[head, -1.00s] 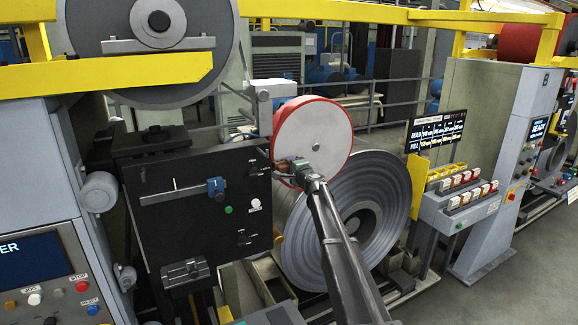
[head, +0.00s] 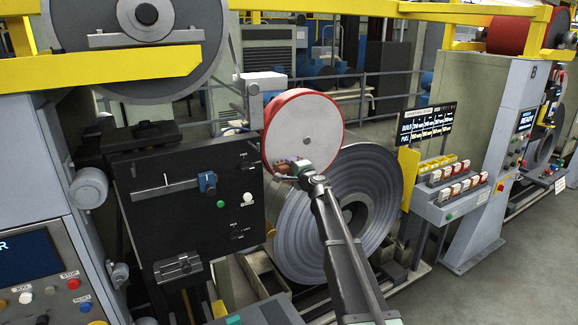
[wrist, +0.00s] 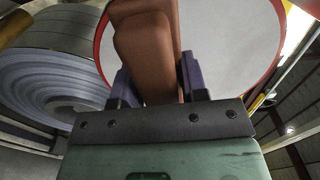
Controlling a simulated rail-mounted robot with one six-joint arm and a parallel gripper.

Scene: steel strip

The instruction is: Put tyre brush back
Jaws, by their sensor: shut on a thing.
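The tyre brush is the brown, rounded piece (wrist: 148,50) that my gripper holds; in the wrist view it stands upright between the two dark fingers and runs out of the top of the picture. In the head view only a small brown part (head: 283,168) shows at the arm's tip. My gripper (head: 293,172) is shut on it, in front of the lower left part of a pale disc with a red rim (head: 307,130). That disc also shows behind the brush in the wrist view (wrist: 232,45). I cannot tell whether the brush touches the disc.
A large grey steel coil (head: 375,185) stands behind my arm. A black panel (head: 190,190) with a lever and buttons is close on the left. A grey stand (head: 440,212) with several red and white small items is at right. Open floor (head: 510,285) lies at lower right.

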